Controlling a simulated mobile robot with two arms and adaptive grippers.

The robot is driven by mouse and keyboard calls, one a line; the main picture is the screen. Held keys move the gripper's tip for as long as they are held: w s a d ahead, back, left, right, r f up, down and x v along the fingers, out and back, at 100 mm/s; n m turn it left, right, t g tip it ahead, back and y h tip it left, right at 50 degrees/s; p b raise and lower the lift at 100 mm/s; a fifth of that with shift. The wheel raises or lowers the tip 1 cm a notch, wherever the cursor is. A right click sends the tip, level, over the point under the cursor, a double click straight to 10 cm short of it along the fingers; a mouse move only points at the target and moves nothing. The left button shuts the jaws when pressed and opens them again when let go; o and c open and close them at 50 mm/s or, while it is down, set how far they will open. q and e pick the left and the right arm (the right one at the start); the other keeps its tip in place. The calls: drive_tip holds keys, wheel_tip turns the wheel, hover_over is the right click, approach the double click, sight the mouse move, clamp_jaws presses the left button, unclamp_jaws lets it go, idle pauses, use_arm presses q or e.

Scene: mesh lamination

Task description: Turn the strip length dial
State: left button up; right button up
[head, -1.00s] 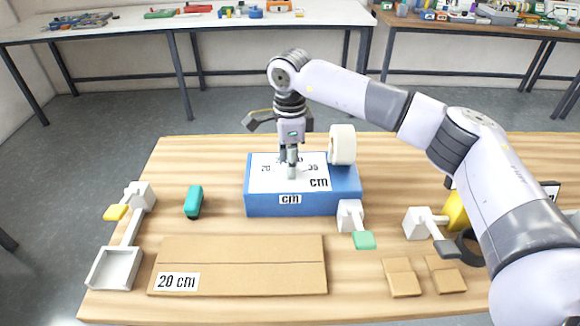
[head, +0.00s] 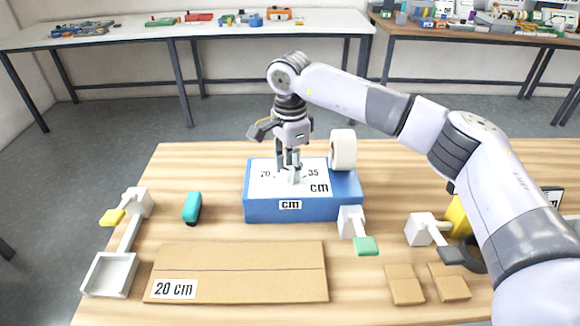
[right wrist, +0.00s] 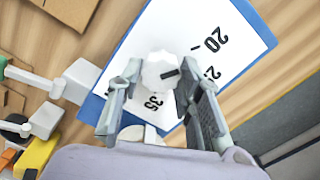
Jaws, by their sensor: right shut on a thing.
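A blue box (head: 270,207) stands on the wooden table, with a white scale plate (head: 262,185) on top marked 20, 35 and "cm". The strip length dial (right wrist: 160,72) is a pale knob with a dark pointer mark. In the right wrist view the mark points to the right, toward the 20 and 25 side of the scale. My right gripper (head: 290,172) comes down from above, its two fingers on either side of the dial and shut on it. The fingers also show in the right wrist view (right wrist: 158,80). My left gripper is not in view.
A white roll (head: 343,150) stands at the box's right end, with a green-tipped lever (head: 365,245) in front of it. A cardboard piece labelled 20 cm (head: 240,270) lies in front. A teal object (head: 192,207) and a yellow-tipped lever (head: 112,217) are to the left.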

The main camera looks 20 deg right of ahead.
drive_tip(key=shift+r, duration=0.1)
drive_tip(key=o, duration=1.2)
drive_tip(key=shift+c, duration=0.2)
wheel_tip(320, 180, up, 12)
